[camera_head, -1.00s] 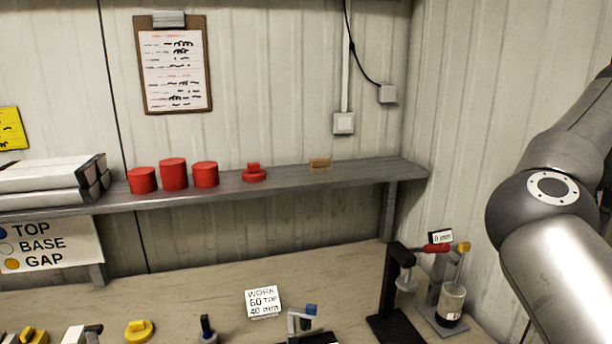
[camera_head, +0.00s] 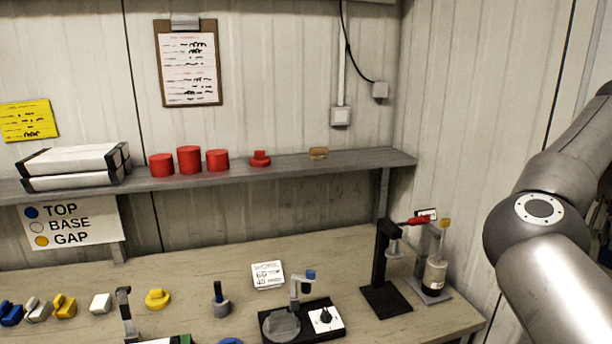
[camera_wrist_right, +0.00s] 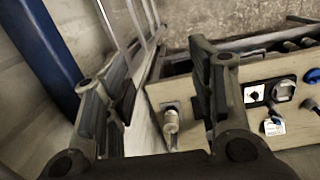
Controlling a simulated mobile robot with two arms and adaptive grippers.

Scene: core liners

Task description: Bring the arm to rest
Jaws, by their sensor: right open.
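My right arm (camera_head: 545,225) comes in at the right of the head view, and its gripper is out of that picture. My left gripper is not in either view.
A black stand with a red handle (camera_head: 385,270) and a bottle (camera_head: 435,275) stand at the bench's right end. A black-based device (camera_head: 335,318) sits at the front. Yellow, white and blue pieces lie at left. A shelf (camera_head: 355,163) holds red cylinders (camera_head: 189,160).

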